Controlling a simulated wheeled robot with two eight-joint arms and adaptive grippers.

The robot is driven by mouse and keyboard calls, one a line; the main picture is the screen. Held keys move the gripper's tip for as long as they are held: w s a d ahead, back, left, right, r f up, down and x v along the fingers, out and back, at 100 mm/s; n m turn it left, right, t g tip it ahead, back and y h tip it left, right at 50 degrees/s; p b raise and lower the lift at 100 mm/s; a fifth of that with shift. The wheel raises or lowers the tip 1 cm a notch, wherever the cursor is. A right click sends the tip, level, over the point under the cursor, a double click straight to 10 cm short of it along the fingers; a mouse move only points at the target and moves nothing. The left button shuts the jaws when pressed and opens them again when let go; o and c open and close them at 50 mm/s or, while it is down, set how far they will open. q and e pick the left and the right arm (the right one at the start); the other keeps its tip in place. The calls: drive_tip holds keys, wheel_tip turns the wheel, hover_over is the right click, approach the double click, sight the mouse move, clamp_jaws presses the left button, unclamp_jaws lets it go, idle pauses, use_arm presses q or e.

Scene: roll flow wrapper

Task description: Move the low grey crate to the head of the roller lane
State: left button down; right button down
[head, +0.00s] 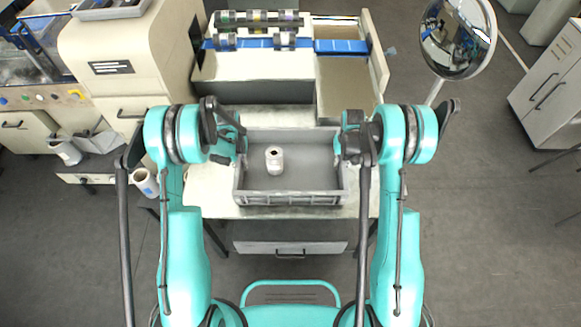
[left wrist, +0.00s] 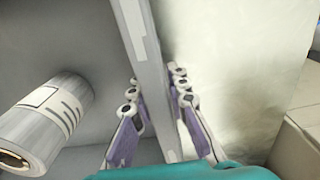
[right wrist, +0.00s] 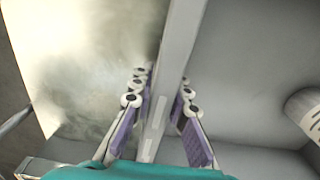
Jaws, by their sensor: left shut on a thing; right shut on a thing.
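The low grey crate (head: 290,199) sits over the pale worktop in the middle of the head view; I cannot tell whether it rests on it or is just above. One white roll (head: 274,160) stands inside, left of centre. My left gripper (head: 238,146) is shut on the crate's left wall; the left wrist view shows its fingers on both sides of that wall (left wrist: 150,75). My right gripper (head: 343,146) is shut on the right wall, which the right wrist view (right wrist: 172,75) shows between its fingers. The fingertips are partly hidden by the arms in the head view.
Behind the crate is the beige machine (head: 255,78) with blue strips and several dark rollers. A beige channel (head: 345,85) lies at its right. A round mirror (head: 457,38) stands at upper right. A beige housing (head: 115,70) stands at left.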

use_arm(q)
drive_tip(key=shift+r, duration=0.15)
use_arm(e)
drive_tip(key=shift+r, duration=0.15)
